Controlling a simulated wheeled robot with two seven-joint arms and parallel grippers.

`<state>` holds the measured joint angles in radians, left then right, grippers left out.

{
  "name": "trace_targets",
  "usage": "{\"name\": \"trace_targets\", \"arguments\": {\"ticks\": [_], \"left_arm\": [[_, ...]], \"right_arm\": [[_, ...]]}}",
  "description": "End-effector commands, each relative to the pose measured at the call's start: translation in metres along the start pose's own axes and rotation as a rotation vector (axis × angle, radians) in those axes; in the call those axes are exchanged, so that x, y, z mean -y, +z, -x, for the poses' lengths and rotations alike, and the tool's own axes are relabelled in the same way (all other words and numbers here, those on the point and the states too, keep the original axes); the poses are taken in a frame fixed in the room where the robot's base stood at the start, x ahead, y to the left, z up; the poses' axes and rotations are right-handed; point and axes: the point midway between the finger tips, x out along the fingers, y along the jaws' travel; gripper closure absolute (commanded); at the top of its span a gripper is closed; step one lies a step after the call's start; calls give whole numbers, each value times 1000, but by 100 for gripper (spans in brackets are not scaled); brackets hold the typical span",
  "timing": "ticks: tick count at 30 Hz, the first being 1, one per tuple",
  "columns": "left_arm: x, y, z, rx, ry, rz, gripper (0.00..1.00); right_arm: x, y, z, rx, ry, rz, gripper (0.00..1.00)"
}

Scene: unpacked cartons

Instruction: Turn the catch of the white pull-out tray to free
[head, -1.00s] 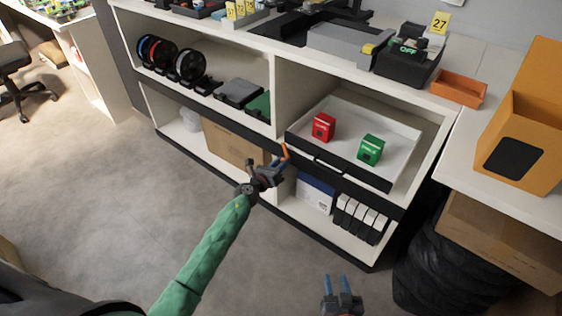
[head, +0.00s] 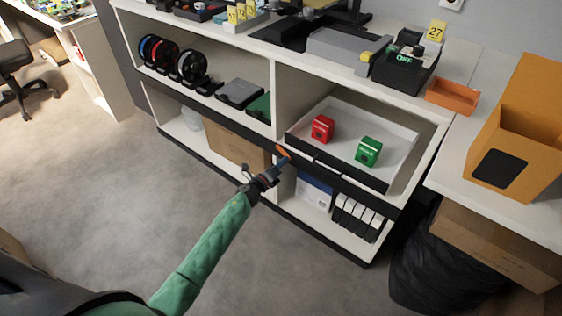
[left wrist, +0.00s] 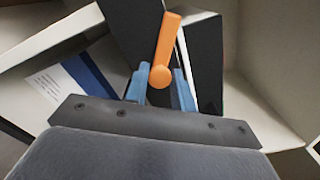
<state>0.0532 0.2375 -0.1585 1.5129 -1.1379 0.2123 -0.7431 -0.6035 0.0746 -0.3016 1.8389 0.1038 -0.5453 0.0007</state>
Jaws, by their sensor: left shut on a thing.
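The white pull-out tray (head: 397,153) with a black front sits in the right bay of the shelf unit. Its orange catch (head: 283,152) is at the left end of that front. My left gripper (head: 276,165) is at the catch. In the left wrist view the orange catch (left wrist: 167,47) tilts up and slightly right, its round hub between the blue fingertips (left wrist: 160,88). The left gripper is shut on the catch. My right gripper is out of view now.
A red box (head: 322,129) and a green box (head: 368,152) stand in the tray. Below are several black-and-white files (head: 357,217) and a blue-and-white box (head: 314,191). A black bin (head: 440,265) stands at the right. The floor left of the arm is clear.

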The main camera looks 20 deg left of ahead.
Motion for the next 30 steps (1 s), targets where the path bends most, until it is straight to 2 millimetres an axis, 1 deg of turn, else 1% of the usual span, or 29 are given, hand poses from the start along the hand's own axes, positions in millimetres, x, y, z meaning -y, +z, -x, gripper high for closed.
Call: {"name": "trace_targets", "arguments": {"ticks": [1, 6, 15, 21, 30], "left_arm": [[1, 3, 0, 1, 2, 43, 98], [1, 3, 0, 1, 2, 200, 98], [-1, 2, 0, 2, 2, 420, 98], [-1, 2, 0, 2, 1, 509, 98], [-2, 2, 0, 3, 1, 562, 98]], "right_arm": [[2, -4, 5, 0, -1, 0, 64], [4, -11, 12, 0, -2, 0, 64], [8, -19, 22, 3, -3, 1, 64], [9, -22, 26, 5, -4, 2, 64], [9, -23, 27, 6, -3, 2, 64]]}}
